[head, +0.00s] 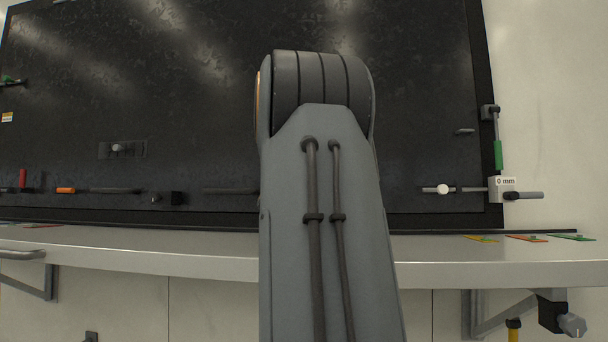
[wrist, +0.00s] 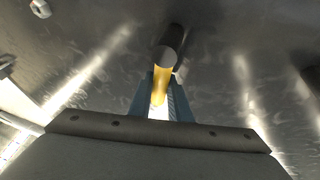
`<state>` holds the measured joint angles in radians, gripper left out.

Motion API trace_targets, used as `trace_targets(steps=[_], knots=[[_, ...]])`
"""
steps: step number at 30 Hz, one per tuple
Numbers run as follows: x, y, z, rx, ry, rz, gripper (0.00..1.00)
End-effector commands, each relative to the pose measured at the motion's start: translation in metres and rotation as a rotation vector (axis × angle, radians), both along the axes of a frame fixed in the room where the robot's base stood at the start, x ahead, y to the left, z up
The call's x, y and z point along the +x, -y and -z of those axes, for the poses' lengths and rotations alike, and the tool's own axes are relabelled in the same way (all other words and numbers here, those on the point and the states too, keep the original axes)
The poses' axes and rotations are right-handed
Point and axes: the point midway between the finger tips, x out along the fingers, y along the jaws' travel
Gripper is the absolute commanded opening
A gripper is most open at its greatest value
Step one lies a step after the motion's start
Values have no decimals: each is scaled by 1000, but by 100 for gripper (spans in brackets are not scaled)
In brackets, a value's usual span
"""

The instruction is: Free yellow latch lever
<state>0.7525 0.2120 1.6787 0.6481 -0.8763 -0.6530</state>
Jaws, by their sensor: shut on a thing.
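In the wrist view, my gripper (wrist: 160,97) is shut on a yellow lever grip (wrist: 162,80). The grip lies between the two blue-grey fingers. Its far end meets a dark round piece (wrist: 168,50) that stands out from a dull metal surface. The near end of the grip looks bright white from glare. In the head view, my arm rises in the middle and hides the gripper and the held lever. Whether the lever is latched or free cannot be told.
The head view shows a dark panel (head: 180,80) with a green-handled lever (head: 498,155), a red handle (head: 22,178) and an orange-tipped rod (head: 66,190). A grey shelf (head: 150,250) runs below. Under it, at right, hang a dark knob (head: 572,325) and a yellow piece (head: 513,331).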

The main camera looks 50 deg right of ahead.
Motion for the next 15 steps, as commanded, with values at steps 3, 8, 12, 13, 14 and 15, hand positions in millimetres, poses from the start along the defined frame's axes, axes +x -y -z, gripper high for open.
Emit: trace_targets(steps=[3, 8, 12, 13, 14, 15], knots=[[-1, 1, 1, 3, 4, 1, 0], [-1, 0, 1, 3, 3, 1, 29], [1, -1, 1, 2, 2, -1, 36], [1, -1, 1, 2, 2, -2, 36], [1, -1, 1, 2, 2, -2, 36], [1, -1, 1, 1, 1, -2, 36]])
